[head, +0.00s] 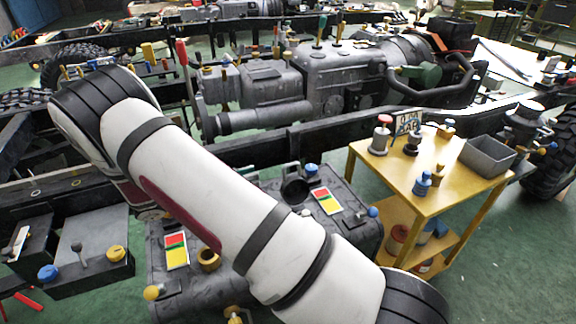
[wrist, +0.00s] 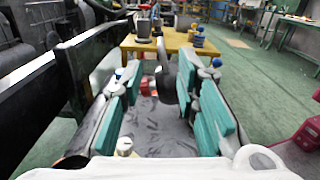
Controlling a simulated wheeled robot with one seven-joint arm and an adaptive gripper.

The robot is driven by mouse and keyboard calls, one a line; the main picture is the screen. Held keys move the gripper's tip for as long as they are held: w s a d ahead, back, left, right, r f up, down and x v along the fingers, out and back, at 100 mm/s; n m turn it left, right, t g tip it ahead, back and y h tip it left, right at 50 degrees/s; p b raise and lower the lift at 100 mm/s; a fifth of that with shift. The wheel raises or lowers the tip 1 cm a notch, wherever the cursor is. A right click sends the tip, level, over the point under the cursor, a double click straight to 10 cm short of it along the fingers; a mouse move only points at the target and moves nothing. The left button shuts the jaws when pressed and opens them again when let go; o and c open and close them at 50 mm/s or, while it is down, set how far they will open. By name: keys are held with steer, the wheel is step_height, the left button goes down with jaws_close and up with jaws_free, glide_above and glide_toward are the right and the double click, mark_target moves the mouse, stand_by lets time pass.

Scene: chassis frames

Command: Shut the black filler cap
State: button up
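The black filler cap (head: 295,189) is on top of the dark grey tank (head: 350,235) in the head view, beside a red, yellow and green label. A dark piece that looks like this cap, raised on edge, shows in the wrist view (wrist: 184,76); its exact hinge position is unclear. My gripper (wrist: 168,108) has its teal finger pads spread wide, with nothing clamped between them. It faces along the tank top, with the dark piece beyond and between the fingers.
A yellow table (head: 440,185) with a grey bin (head: 488,156), bottles and a blue-topped item (head: 422,184) stands right of the tank. A black chassis rail (head: 270,145) runs behind. A brass neck (head: 208,259) and blue cap (head: 311,170) are also on the tank.

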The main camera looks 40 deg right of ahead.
mark_target(285, 166)
steer(key=x, duration=1.3)
steer(key=shift+c, duration=0.6)
jaws_close()
